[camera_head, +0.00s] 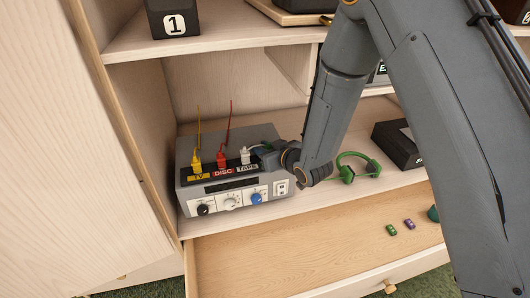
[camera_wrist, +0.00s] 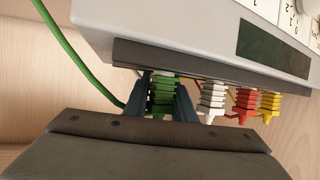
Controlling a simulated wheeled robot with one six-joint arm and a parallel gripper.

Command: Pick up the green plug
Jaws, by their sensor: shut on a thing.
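The green plug (camera_wrist: 162,97) is between the two dark fingers of my gripper (camera_wrist: 163,80) in the wrist view. My gripper is shut on it. The plug's end is at the dark strip of the grey device, and I cannot tell whether it sits in a socket. A green cable (camera_wrist: 75,62) runs off to the upper left. In the head view my gripper (camera_head: 262,150) is at the device's right side, just right of the white plug, and it hides the green plug.
The grey device (camera_head: 183,178) stands on the shelf with a yellow plug (camera_head: 196,162), a red plug (camera_head: 221,159) and a white plug (camera_head: 245,156). An open drawer (camera_head: 290,262) is below, holding small objects.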

